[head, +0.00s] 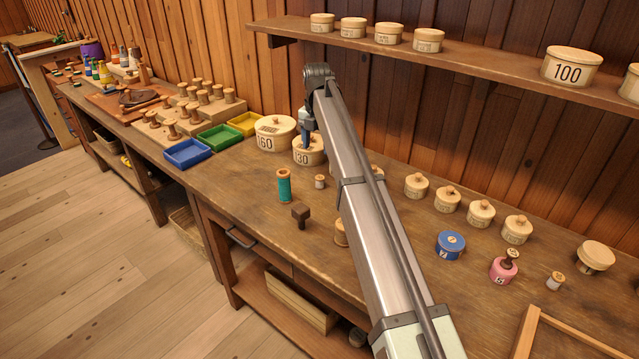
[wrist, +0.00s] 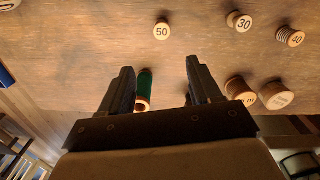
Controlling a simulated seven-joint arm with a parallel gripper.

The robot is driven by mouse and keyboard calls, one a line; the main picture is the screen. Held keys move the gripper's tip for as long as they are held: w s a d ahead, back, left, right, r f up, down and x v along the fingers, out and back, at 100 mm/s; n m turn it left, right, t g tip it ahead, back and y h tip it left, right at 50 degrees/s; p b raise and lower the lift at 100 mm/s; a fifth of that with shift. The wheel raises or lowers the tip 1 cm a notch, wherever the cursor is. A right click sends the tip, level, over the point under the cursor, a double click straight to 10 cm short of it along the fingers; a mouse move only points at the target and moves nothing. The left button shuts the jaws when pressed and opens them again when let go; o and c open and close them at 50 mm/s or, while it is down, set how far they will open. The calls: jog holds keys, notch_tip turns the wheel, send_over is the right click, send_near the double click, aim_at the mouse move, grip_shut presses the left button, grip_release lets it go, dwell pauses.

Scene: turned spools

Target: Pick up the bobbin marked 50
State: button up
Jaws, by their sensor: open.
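The bobbin marked 50 (wrist: 162,31) stands on the bench in the wrist view, its pale top showing the number, beyond my fingertips and roughly centred between them. A small pale spool (head: 320,181) in the head view looks like the same one, but its number is unreadable there. My gripper (wrist: 160,66) is open and empty; in the head view it (head: 305,143) hangs in front of a round box. Bobbins marked 30 (wrist: 239,21) and 40 (wrist: 291,37) stand to the right in the wrist view.
A green spool (wrist: 144,88) shows beside the left finger; it also stands upright in the head view (head: 284,186). A dark brown wooden piece (head: 301,214) is in front. A box marked 160 (head: 275,133) stands behind. My arm hides part of the bench.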

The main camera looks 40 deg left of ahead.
aim_at(319, 178)
jog(key=f, duration=0.5)
jog(key=w+d+f, duration=0.1)
jog(key=f, duration=0.2)
jog(key=shift+f, duration=0.35)
jog(key=shift+a+f, duration=0.2)
jog(key=shift+f, duration=1.2)
jog(key=shift+a+f, duration=0.2)
jog(key=shift+f, duration=1.2)
jog(key=shift+c, duration=0.4)
jog(key=c, duration=1)
jog(key=shift+r, duration=0.15)
